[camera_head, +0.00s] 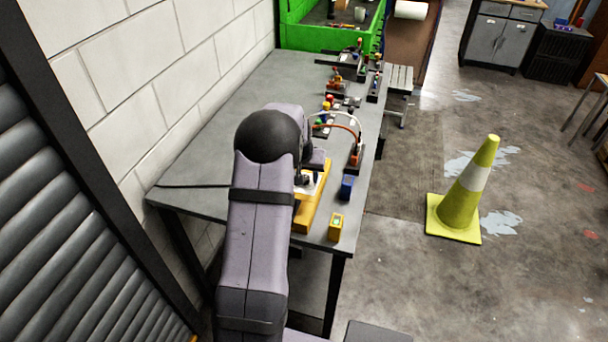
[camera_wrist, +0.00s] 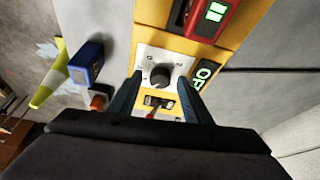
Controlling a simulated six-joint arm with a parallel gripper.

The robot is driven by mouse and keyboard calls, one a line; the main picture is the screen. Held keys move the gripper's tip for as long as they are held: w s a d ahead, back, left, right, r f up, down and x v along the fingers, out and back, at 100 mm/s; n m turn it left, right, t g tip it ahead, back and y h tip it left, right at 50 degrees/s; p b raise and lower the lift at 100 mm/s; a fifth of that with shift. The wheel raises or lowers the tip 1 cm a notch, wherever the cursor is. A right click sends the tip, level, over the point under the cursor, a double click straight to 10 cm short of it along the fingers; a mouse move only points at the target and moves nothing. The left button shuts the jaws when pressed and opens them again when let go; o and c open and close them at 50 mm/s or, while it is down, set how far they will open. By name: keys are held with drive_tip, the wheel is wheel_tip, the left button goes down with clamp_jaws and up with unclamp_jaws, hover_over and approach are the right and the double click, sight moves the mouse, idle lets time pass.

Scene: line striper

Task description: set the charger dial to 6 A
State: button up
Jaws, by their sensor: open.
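The yellow charger (camera_head: 312,207) lies on the grey bench, partly hidden by my arm in the head view. In the wrist view its yellow body (camera_wrist: 150,40) carries a white plate with a round black dial (camera_wrist: 160,75). The marks around the dial are too small to read, so its setting cannot be told. My gripper (camera_wrist: 160,82) is open, with one blue-grey finger on each side of the dial. Whether the fingers touch it cannot be told. A small switch with a red lever (camera_wrist: 151,112) sits below the dial.
A red unit with a lit green display (camera_wrist: 210,15) is beside the dial plate. A blue box (camera_head: 347,187) and a yellow box (camera_head: 336,226) stand near the bench's right edge. Cables and small parts lie farther back. A yellow cone (camera_head: 463,195) stands on the floor.

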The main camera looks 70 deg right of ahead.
drive_tip(key=c, duration=1.1)
drive_tip(key=shift+o, duration=0.2)
drive_tip(key=shift+f+m+b, duration=0.1)
drive_tip(key=shift+m+b, duration=0.35)
drive_tip(key=shift+m, duration=0.05)
drive_tip(key=shift+m+g, duration=0.3)
drive_tip(key=o, duration=1.1)
drive_tip(key=shift+c, duration=0.2)
drive_tip(key=shift+r, duration=0.2)
